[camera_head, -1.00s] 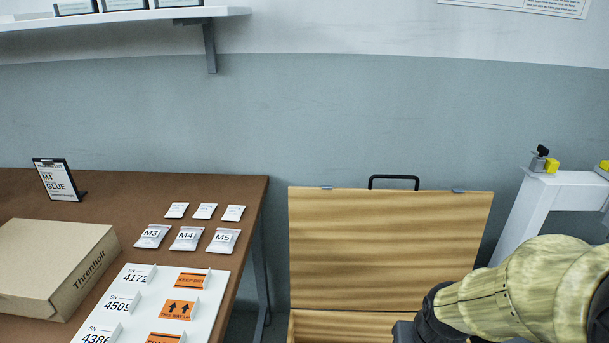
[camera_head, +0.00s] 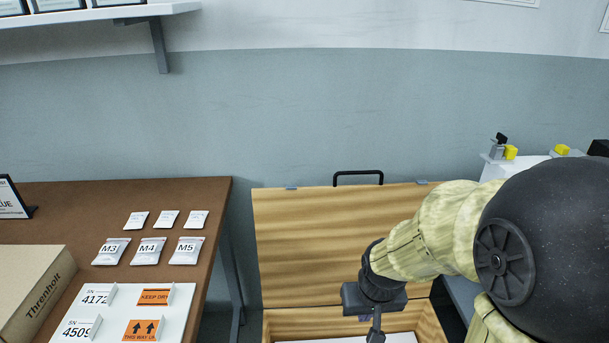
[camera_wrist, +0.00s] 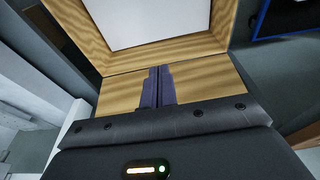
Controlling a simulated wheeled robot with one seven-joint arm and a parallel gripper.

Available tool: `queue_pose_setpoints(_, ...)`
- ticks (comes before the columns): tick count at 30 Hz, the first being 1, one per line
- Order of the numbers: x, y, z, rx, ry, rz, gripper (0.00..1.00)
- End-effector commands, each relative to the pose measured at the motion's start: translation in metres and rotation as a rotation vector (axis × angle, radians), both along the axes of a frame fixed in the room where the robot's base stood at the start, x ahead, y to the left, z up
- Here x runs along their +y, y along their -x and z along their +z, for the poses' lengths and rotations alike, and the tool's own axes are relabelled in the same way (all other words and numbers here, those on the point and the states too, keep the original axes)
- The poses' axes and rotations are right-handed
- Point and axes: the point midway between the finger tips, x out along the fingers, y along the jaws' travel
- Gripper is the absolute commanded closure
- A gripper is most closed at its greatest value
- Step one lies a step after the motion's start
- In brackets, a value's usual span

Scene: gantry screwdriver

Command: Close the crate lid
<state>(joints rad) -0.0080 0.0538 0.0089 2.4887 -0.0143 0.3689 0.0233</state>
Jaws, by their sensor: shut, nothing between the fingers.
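The wooden crate (camera_head: 288,323) is at the bottom of the head view, partly cut off by the frame. Its lid (camera_head: 315,235) stands open and upright at the back, with a black handle (camera_head: 358,174) on its top edge. My gripper (camera_head: 376,336) is above the crate, in front of the lid's right half, pointing down; the lid's lower right is hidden by my arm. In the wrist view my gripper's fingers (camera_wrist: 158,85) are together and empty, seen against bare wood beside the crate's opening. A white surface (camera_wrist: 145,20) shows inside the crate.
A brown table (camera_head: 205,240) with small bags, a label board (camera_head: 110,310) and a cardboard box (camera_head: 35,290) stands left of the crate. A white stand with yellow-tipped parts (camera_head: 511,152) is at the right, partly behind my arm. The wall is behind the lid.

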Motion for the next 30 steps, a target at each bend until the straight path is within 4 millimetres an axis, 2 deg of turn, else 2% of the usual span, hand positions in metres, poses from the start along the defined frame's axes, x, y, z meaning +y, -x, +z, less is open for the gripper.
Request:
queue_pose_setpoints(1, 0.003, -0.013, 0.021, 0.002, 0.001, 0.005, 1.00)
queue_pose_setpoints(3, 0.006, -0.030, 0.038, 0.003, 0.003, 0.009, 1.00)
queue_pose_setpoints(12, 0.024, -0.110, 0.100, 0.010, 0.007, 0.022, 1.00)
queue_pose_setpoints(21, 0.047, -0.182, 0.150, 0.014, 0.007, 0.027, 1.00)
queue_pose_setpoints(30, 0.072, -0.246, 0.191, 0.016, 0.004, 0.023, 1.00)
